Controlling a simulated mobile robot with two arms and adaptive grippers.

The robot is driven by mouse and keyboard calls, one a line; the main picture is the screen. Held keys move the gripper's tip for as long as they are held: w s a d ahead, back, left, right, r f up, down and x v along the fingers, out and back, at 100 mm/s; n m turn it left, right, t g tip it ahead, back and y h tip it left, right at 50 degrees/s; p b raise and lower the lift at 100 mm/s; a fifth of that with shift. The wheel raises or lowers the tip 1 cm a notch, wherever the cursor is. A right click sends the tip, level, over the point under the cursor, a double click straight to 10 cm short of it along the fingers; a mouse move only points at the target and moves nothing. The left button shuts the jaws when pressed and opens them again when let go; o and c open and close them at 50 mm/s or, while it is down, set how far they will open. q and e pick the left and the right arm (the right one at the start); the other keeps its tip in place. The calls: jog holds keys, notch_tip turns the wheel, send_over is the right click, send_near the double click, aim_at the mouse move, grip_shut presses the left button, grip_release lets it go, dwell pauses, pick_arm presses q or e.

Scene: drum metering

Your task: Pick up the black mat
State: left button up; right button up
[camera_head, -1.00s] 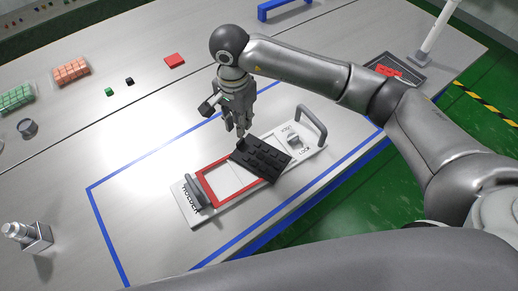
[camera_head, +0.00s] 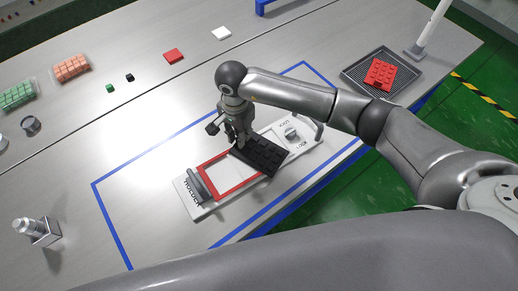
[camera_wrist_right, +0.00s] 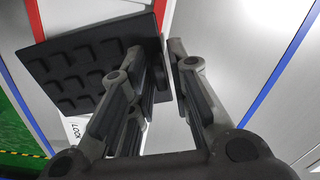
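The black mat (camera_head: 262,156), a dark plate with rows of raised pads, lies skewed over the right-middle part of the white holder (camera_head: 212,207) in the head view. It covers part of the holder's red frame (camera_head: 203,169). My right gripper (camera_head: 240,144) points down at the mat's far left corner. In the right wrist view its fingers (camera_wrist_right: 168,48) are close together around an edge of the mat (camera_wrist_right: 85,70), with a narrow gap at the tips. Contact on both sides is partly hidden. My left gripper is not in view.
Blue tape (camera_head: 115,230) outlines the area. A metal fixture (camera_head: 38,231) stands left. Small cubes and blocks lie at the back.

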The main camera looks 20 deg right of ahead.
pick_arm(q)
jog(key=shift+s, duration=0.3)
pick_arm(e)
grip_shut()
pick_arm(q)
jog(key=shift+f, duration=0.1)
pick_arm(e)
jog(key=shift+r, duration=0.15)
